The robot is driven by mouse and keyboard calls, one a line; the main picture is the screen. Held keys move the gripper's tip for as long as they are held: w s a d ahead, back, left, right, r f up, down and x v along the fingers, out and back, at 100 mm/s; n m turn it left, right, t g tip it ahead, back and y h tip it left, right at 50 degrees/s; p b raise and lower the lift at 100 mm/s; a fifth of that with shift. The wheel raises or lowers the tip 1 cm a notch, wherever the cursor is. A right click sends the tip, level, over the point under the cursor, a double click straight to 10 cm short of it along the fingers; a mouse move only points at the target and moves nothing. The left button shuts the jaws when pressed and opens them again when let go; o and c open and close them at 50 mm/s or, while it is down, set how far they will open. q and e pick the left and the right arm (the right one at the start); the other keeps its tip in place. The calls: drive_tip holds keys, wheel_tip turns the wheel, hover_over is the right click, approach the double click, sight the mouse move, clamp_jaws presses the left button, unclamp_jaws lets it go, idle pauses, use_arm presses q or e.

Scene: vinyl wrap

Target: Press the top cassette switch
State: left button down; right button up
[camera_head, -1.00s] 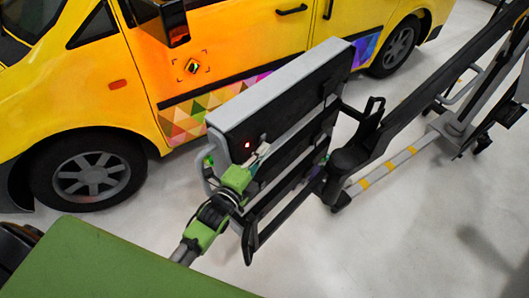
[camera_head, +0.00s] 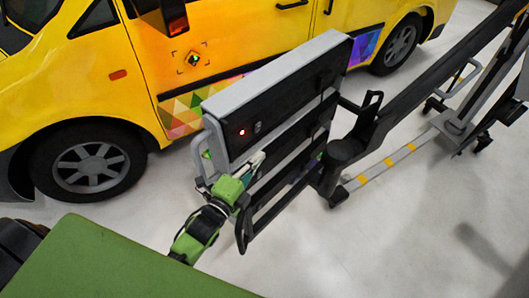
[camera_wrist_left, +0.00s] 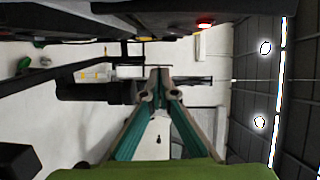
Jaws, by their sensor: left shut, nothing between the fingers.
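The top cassette (camera_head: 275,108) is a grey-topped box with a black front, held on a stand beside the yellow van. A small red light (camera_head: 242,132) glows on its front. A small grey switch (camera_head: 257,127) is just right of the light. My left gripper (camera_head: 258,158) is shut and empty, its fingertips below the switch and near the cassette's lower front edge. I cannot tell if they touch it. In the left wrist view, the shut fingertips (camera_wrist_left: 160,72) are centred, and a red light (camera_wrist_left: 205,23) shows above right on the dark front.
More dark cassette tiers (camera_head: 285,150) sit below the top one in a black frame. A black stand arm (camera_head: 425,90) reaches right to a wheeled base. The yellow van (camera_head: 225,40) is close behind. Pale floor (camera_head: 370,240) is free in front.

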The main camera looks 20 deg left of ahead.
use_arm(q)
drive_tip(key=shift+s+a+b, duration=0.15)
drive_tip(key=shift+s+b, duration=0.25)
drive_tip(key=shift+s, duration=2.05)
use_arm(e)
drive_tip(key=shift+w+a+f, duration=0.1)
drive_tip(key=shift+a+f, duration=0.15)
drive_tip(key=shift+f, duration=0.4)
